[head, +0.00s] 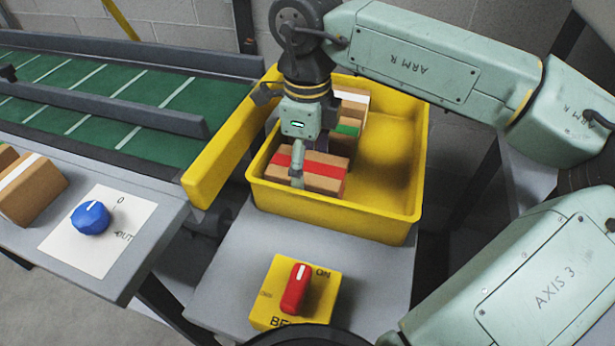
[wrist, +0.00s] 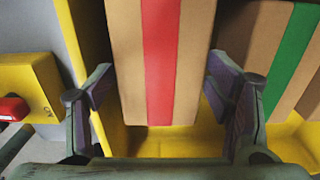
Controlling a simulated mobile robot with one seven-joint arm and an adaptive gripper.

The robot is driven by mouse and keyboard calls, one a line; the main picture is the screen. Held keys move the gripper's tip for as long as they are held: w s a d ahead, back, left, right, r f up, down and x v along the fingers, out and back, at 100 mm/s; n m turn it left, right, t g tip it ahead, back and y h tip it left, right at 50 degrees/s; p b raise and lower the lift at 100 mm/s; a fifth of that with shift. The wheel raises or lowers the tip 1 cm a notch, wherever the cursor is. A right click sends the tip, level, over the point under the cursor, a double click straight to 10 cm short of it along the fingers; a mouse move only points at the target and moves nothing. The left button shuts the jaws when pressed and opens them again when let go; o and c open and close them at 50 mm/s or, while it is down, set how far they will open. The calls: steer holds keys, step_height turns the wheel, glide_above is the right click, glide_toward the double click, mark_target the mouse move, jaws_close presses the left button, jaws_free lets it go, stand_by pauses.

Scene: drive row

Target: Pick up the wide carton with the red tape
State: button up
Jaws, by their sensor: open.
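The wide carton with red tape (head: 323,174) lies in the yellow bin (head: 350,212), near its front left. In the wrist view the red-taped carton (wrist: 162,60) stands between the two fingers of my gripper (wrist: 163,115). The fingers are open, one on each side of the carton, with a visible gap on the left and a narrower one on the right. In the head view my gripper (head: 298,172) points down into the bin over the carton. The gripper and arm hide part of the carton and the far finger.
A green-taped carton (wrist: 293,58) is close to the right finger; it also shows in the head view (head: 347,130). A white-taped carton (head: 352,97) is behind it. The bin's right side is empty.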

steer(key=shift+c, duration=0.3)
steer(key=c, duration=1.5)
steer(key=shift+r, duration=0.1)
steer(key=shift+c, duration=0.2)
